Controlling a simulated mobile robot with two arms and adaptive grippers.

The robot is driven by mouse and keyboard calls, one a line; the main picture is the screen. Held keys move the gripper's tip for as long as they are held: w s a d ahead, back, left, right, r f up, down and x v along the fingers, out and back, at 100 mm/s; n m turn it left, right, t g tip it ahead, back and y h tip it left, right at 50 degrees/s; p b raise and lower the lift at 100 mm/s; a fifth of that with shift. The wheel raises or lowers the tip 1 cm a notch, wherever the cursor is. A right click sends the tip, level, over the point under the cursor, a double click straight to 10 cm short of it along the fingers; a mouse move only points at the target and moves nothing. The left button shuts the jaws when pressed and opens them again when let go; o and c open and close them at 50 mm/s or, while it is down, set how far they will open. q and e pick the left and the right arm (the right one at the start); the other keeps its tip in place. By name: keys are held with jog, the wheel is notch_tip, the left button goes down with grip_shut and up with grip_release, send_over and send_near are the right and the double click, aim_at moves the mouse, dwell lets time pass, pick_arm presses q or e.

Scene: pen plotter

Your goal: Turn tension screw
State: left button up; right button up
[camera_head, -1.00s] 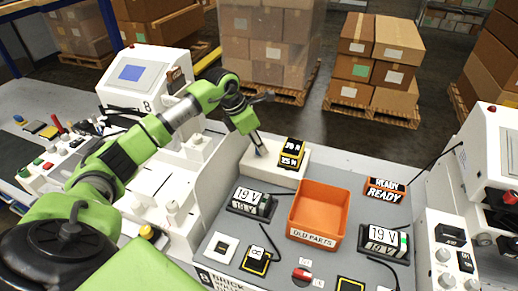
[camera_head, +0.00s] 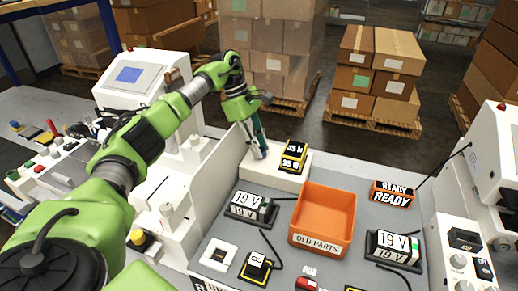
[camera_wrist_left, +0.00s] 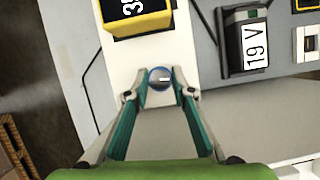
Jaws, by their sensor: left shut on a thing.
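The tension screw (camera_wrist_left: 159,78) is a small round grey-blue knob with a white mark, on a white block (camera_wrist_left: 152,60). My left gripper (camera_wrist_left: 160,80) points straight down at it, with one fingertip on each side, shut on it. In the head view my left gripper (camera_head: 258,153) stands nearly upright over the left end of the block, and its fingers hide the screw. A black and yellow display (camera_head: 293,155) stands on the block beside the screw; its two lines appear to read 35 N and 25 N. My right gripper is not in view.
An orange bin (camera_head: 322,217) marked OLD PARTS is in front of the block. A READY sign (camera_head: 393,194) is at the far right. A white machine stands left of the panel.

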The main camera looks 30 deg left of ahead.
pick_arm(q)
jog(key=shift+w+r+m+g, duration=0.15)
jog(key=shift+m+g, duration=0.35)
jog(key=shift+m, duration=0.7)
jog(key=shift+b, duration=0.3)
jog(key=o, duration=1.1)
jog(key=shift+o, duration=0.2)
jog(key=v, duration=0.7)
jog(key=shift+r, duration=0.2)
